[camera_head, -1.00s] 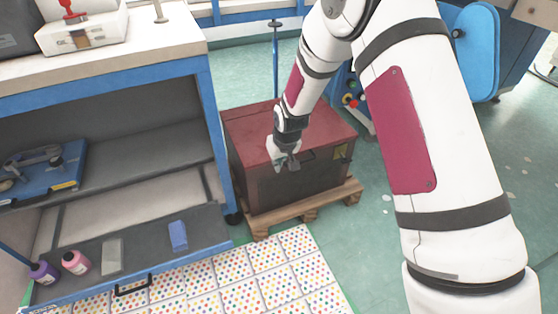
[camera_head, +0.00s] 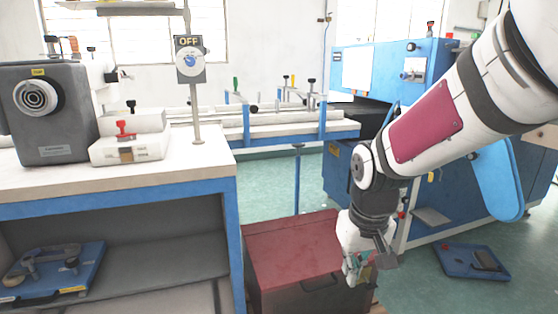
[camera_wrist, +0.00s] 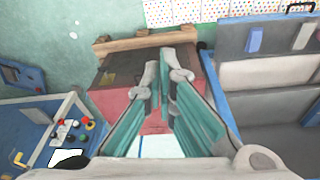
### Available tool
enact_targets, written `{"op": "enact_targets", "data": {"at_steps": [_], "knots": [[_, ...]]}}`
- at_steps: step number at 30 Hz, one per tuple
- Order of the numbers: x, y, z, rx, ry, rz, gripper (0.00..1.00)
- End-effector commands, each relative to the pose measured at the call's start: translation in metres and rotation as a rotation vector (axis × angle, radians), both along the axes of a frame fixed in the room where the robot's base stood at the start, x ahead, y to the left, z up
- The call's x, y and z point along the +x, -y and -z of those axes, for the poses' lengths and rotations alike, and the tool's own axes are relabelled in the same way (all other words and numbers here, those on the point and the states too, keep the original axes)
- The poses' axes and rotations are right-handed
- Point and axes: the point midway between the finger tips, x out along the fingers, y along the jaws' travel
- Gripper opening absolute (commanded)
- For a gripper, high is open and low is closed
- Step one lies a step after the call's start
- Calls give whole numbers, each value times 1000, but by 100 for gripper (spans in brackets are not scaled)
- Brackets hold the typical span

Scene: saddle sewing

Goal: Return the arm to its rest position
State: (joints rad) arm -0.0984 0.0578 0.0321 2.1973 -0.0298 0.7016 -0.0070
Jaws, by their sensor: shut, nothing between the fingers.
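My white arm with magenta panels reaches in from the upper right of the head view. My gripper (camera_head: 362,272) hangs at its end, above the right part of a dark red chest (camera_head: 290,250). In the wrist view my gripper (camera_wrist: 165,75) points down with its teal-lined fingers drawn together at the tips. Nothing is held between them. The red chest also shows beneath the fingers in the wrist view (camera_wrist: 115,103), on a wooden pallet (camera_wrist: 147,40).
A workbench (camera_head: 120,185) with a grey machine (camera_head: 50,115) stands at left. A blue machine (camera_head: 380,75) stands behind the arm at right. A blue tray (camera_head: 470,262) lies on the green floor.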

Motion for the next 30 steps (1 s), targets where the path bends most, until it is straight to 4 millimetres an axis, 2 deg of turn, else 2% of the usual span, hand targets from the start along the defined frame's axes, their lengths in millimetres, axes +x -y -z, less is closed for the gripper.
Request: {"op": "enact_targets", "data": {"at_steps": [1,6,10,15,21,27,30], "knots": [[-20,6,-15,0,-3,16,0],[-87,23,-48,-3,-42,62,0],[-141,32,-64,-2,-72,97,0],[-205,40,-73,3,-112,136,0],[-256,44,-73,9,-143,166,0],[-297,46,-68,16,-168,189,0],[-292,46,-87,16,-158,187,0]]}}
